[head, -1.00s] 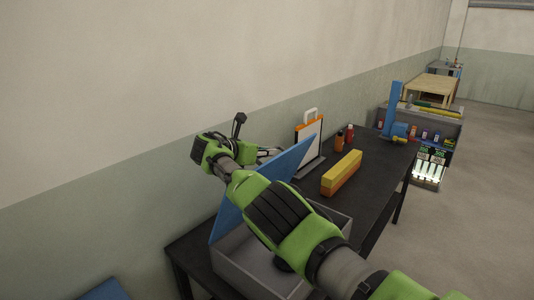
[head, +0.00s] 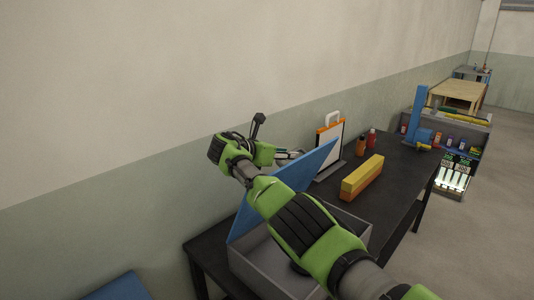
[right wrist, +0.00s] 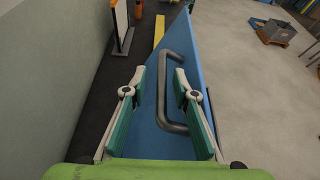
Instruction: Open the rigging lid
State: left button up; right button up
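The rigging lid (head: 290,178) is a blue panel standing steeply raised over an open grey box (head: 262,270) on the black table. My right arm reaches across the box, and my right gripper (head: 290,154) is by the lid's upper part, partly hidden by the lid in the head view. In the right wrist view, my right gripper (right wrist: 158,86) is open, its fingers wide apart over the blue lid (right wrist: 195,62). My left gripper is not in view.
A yellow-orange block (head: 362,178), a white clipboard-like board (head: 329,145) and red (head: 371,138) and orange (head: 360,146) bottles stand farther along the table (head: 400,185). The wall (head: 130,170) runs close behind. Open floor (head: 470,240) is at the right.

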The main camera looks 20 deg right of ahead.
jog(key=v, duration=1)
jog(key=shift+a, duration=0.3)
jog(key=shift+s+r, duration=0.1)
jog(key=shift+a, duration=0.1)
